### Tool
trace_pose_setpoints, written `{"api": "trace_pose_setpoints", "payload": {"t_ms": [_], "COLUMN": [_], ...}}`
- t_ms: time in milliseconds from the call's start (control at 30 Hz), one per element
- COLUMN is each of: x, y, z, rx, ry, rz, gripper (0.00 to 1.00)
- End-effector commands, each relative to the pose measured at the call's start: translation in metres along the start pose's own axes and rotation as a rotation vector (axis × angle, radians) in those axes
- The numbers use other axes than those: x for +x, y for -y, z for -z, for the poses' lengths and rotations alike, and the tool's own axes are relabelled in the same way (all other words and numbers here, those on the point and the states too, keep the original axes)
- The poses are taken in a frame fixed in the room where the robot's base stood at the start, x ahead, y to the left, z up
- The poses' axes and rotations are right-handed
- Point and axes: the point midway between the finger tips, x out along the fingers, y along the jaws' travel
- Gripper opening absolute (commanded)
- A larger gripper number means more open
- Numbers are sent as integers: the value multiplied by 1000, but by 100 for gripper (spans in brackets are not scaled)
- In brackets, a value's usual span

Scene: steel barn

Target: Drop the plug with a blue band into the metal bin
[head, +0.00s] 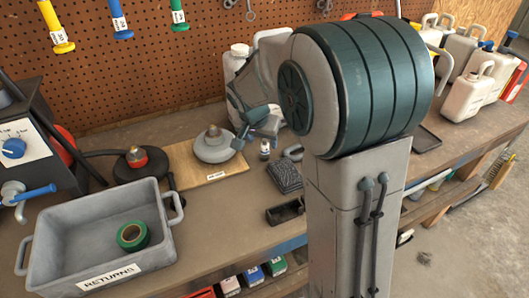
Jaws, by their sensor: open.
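The metal bin (62,225) is an open grey tub with side handles and a RETURNS label, at the front left of the bench. A green ring-shaped roll (126,245) lies in it. I cannot make out a plug with a blue band. A plug with a red band (137,155) stands on a dark round base left of the board. A grey round piece with a small brownish top (213,147) sits on a wooden board. My gripper (236,122) is partly visible, open, beyond my large arm joint and near the grey piece's right side. My arm hides part of the bench.
A dark box with a blue knob and tap (18,150) stands at the left. A small bottle (264,148), a dark mesh-like block (285,178) and a dark tray (286,212) lie right of the board. Several jugs (468,95) stand at the back right. A pegboard rises behind.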

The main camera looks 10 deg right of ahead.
Motion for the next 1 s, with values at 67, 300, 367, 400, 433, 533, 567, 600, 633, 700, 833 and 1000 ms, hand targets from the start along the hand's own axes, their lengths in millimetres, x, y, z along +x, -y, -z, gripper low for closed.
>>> {"api": "trace_pose_setpoints", "payload": {"t_ms": [67,300,367,400,433,533,567,600,633,700,833,1000], "x": [12,28,35,40,45,59,63,67,70,73,75,75], "y": [0,-1,-1,-1,-1,-1,-1,0,0,0,0,0], "z": [0,0,0,1,1,1,1,1,1,1,1,1], "rx": [0,0,-1,-1,-1,-1,0,0,-1,0,0,0], "ry": [1,1,2,2,3,2,2,2,2,1,0,0], "rz": [-2,-2,-3,-3,-4,-3,-3,-3,-2,-1,0,0], "gripper": [54,54,54,54,54,54,54,54,54,54,54,40]}}
